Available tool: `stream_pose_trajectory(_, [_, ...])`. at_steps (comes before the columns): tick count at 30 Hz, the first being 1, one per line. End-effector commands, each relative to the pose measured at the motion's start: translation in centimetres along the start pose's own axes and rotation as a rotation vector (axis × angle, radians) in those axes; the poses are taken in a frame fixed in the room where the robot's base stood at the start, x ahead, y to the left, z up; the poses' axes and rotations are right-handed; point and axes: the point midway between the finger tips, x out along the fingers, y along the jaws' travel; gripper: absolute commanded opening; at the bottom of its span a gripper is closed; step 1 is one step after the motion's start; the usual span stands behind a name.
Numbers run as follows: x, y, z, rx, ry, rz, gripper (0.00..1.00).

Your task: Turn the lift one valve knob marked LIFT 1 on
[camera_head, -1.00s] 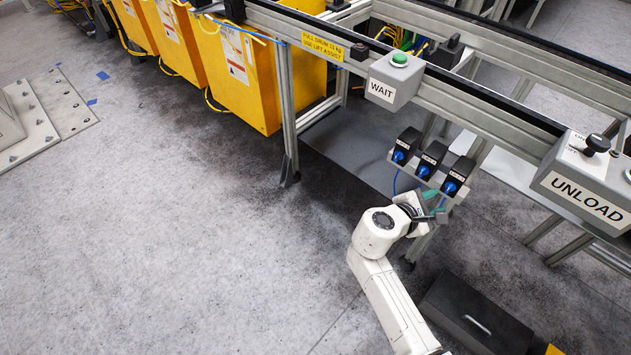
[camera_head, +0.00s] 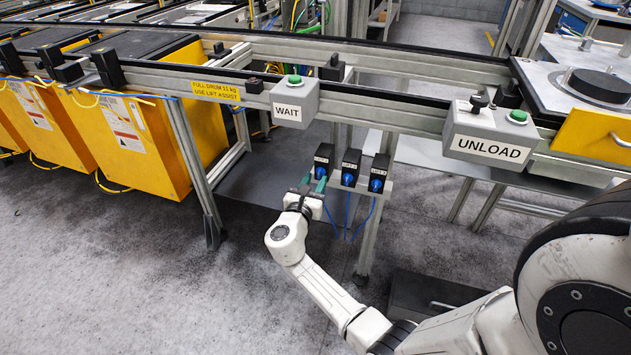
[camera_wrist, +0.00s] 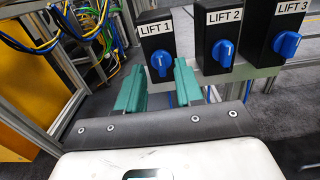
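The blue LIFT 1 knob (camera_wrist: 160,63) sits on a black valve box labelled LIFT 1 (camera_wrist: 155,33). In the head view this knob (camera_head: 320,172) is the leftmost of three. My gripper (camera_wrist: 159,73) has two green fingers spread apart, one to each side below the LIFT 1 knob in the wrist view. The space between them is empty, and I cannot tell whether the tips reach the knob's depth. In the head view my gripper (camera_head: 313,184) is just in front of the LIFT 1 box.
The LIFT 2 knob (camera_wrist: 223,53) and LIFT 3 knob (camera_wrist: 287,43) are close on the right. A frame post (camera_head: 369,225) stands behind the valves. Blue hoses (camera_head: 347,218) hang below. Yellow bins (camera_head: 128,135) are at left. Open floor (camera_head: 120,270) lies front left.

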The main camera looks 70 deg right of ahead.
Motion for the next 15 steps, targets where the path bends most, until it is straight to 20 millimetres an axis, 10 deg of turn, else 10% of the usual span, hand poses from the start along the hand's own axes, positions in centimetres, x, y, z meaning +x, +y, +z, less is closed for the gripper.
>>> stream_pose_trajectory(15, [1.7, 0.0, 0.0, 0.001, 0.000, 0.000, 0.35])
